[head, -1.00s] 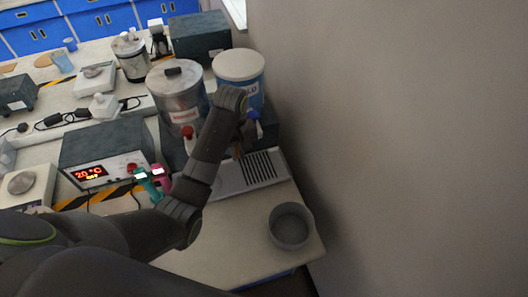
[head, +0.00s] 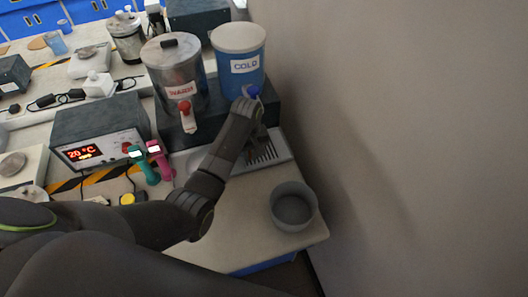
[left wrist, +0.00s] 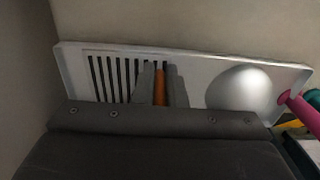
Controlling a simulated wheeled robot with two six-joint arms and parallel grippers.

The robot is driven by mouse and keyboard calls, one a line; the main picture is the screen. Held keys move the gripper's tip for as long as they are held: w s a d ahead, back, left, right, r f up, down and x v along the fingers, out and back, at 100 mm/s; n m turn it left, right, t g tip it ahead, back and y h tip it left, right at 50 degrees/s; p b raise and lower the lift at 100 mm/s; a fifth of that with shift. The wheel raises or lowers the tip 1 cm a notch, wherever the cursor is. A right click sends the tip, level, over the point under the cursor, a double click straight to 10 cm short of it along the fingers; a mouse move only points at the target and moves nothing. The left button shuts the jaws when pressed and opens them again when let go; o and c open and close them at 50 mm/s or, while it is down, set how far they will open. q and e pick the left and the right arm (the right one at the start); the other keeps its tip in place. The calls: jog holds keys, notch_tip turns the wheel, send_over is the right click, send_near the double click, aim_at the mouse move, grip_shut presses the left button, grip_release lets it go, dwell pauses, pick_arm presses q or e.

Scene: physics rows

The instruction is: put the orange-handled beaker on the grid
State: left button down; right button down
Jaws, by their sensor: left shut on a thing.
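The grid (head: 274,150) is a row of dark slots in a pale metal tray below the blue-tapped dispenser; it also shows in the left wrist view (left wrist: 104,76). My left gripper (head: 253,152) reaches down over the grid's left part. In the left wrist view its fingers (left wrist: 160,82) are shut on an upright orange handle (left wrist: 160,92), in front of the slots' right end. The beaker's body is hidden, so I cannot tell whether it touches the grid. My right gripper is not in view.
The COLD dispenser (head: 239,67) with a blue tap (head: 252,91) stands close behind my arm. A steel pot (head: 172,75) is left of it. A grey bowl (head: 293,207) stands front right, near the wall. Pink (head: 158,158) and teal (head: 141,160) handled things stand left.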

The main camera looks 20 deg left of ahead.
pick_arm(q)
jog(key=w+d, duration=0.1)
jog(key=d, duration=0.1)
jog(key=w+d, duration=0.1)
jog(key=d, duration=0.1)
jog(key=shift+w+p, duration=0.35)
jog(key=shift+f, duration=0.6)
jog(key=shift+a, duration=0.1)
jog(key=shift+f, duration=0.15)
jog(key=c, duration=1.5)
grip_release()
